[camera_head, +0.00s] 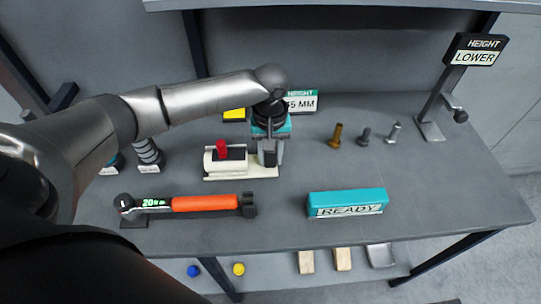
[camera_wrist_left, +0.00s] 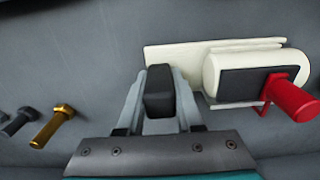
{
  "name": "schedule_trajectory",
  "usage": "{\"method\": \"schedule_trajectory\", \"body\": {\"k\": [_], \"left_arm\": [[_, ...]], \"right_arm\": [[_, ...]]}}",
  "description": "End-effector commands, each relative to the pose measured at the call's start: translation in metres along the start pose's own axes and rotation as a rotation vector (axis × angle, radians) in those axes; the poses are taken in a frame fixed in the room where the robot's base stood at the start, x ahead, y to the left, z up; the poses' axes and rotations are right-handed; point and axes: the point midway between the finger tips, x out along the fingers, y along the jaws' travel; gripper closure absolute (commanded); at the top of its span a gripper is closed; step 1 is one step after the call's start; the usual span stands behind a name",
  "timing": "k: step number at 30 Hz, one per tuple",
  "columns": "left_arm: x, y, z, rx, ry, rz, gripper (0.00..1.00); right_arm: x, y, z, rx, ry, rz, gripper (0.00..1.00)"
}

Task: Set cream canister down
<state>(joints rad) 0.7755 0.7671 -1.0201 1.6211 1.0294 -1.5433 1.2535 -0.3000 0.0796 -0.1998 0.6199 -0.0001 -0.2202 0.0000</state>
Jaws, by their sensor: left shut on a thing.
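The cream canister (camera_head: 225,163) lies on its side on a cream base plate, with a dark patch and a red knob (camera_head: 221,149) on top. It also shows in the wrist view (camera_wrist_left: 215,72), with the red knob (camera_wrist_left: 293,100) to the right. My left gripper (camera_head: 268,152) points down at the plate's right end in the head view. In the wrist view its fingers (camera_wrist_left: 160,95) are shut on a dark block (camera_wrist_left: 159,88) at the plate's end. The canister is at or very near the tabletop; I cannot tell whether it touches. My right gripper is not in view.
An orange-handled torque tool (camera_head: 200,203) lies in front of the canister, and a teal READY block (camera_head: 346,203) stands front right. Several bolts (camera_head: 363,137) stand at the back right.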

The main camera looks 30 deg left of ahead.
Motion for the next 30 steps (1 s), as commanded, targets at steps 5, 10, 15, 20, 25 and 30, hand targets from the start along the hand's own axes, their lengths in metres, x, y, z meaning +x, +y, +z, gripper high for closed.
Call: {"method": "schedule_trajectory", "body": {"k": [5, 10, 15, 20, 25, 30], "left_arm": [[-0.001, 0.001, -0.001, 0.000, 0.003, 0.001, 1.00], [0.002, 0.001, -0.001, -0.001, 0.002, 0.001, 1.00], [0.002, 0.001, -0.001, -0.001, 0.002, 0.001, 0.46], [0.002, 0.001, -0.001, -0.001, 0.002, 0.001, 0.35], [0.002, 0.001, -0.001, -0.001, 0.002, 0.001, 0.35], [-0.011, 0.001, -0.001, 0.000, 0.004, 0.004, 0.35]], "right_arm": [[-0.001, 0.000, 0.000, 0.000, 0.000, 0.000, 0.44], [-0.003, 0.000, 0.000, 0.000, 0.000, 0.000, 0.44], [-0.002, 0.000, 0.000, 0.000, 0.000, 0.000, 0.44], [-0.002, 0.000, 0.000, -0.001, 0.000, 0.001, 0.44], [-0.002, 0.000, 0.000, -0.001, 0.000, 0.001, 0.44], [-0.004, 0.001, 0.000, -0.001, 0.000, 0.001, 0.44]]}}
